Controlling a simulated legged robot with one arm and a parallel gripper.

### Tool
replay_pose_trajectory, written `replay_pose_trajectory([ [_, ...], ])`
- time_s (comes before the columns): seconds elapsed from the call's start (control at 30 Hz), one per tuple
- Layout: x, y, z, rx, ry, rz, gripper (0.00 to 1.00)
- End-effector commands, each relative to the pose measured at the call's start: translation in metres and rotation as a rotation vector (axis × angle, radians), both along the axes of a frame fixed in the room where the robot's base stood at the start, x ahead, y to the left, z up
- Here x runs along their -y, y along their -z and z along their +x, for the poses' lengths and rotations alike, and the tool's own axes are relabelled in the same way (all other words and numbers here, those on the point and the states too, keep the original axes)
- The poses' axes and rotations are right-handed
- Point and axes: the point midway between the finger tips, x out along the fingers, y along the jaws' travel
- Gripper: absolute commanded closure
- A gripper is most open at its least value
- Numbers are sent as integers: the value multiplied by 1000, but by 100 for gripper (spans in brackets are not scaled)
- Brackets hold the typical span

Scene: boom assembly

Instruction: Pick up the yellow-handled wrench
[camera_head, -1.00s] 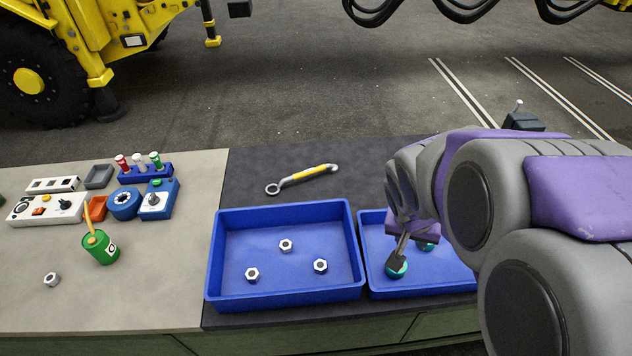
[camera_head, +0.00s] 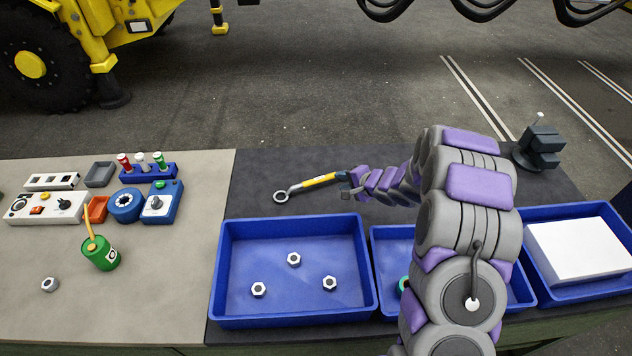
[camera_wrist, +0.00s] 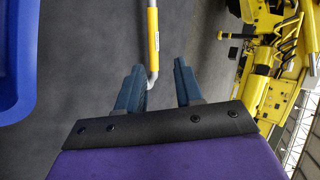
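The yellow-handled wrench (camera_head: 316,182) lies on the dark mat behind the left blue tray, its ring end pointing left. My gripper (camera_head: 347,187) is at the wrench's right end, low over the mat. In the wrist view the gripper (camera_wrist: 158,84) is open, with its two fingers apart. The wrench's yellow handle (camera_wrist: 153,38) extends away beyond the fingertips, and its bent grey end reaches between the fingers, closer to the left one. I cannot tell whether that finger touches it. The wrench's ring end is outside the wrist view.
The left blue tray (camera_head: 219,275) holds several nuts. The middle tray (camera_head: 390,239) is partly hidden by my arm. The right tray (camera_head: 541,289) holds a white block (camera_head: 580,252). A dark vise (camera_head: 538,147) stands at the back right. Control boxes and a green can (camera_head: 101,254) are at left.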

Motion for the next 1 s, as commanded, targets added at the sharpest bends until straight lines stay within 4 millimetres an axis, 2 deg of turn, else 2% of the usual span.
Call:
replay_pose_trajectory([
  [0.1, -6, 16, -7, -43, -15, 122, 64],
  [0.3, -13, 26, -7, -70, -30, 207, 64],
  [0.7, -74, 67, 36, -70, -33, 193, 64],
  [0.8, -82, 77, 46, -71, -33, 196, 64],
  [1.0, -86, 85, 59, -71, -30, 204, 64],
])
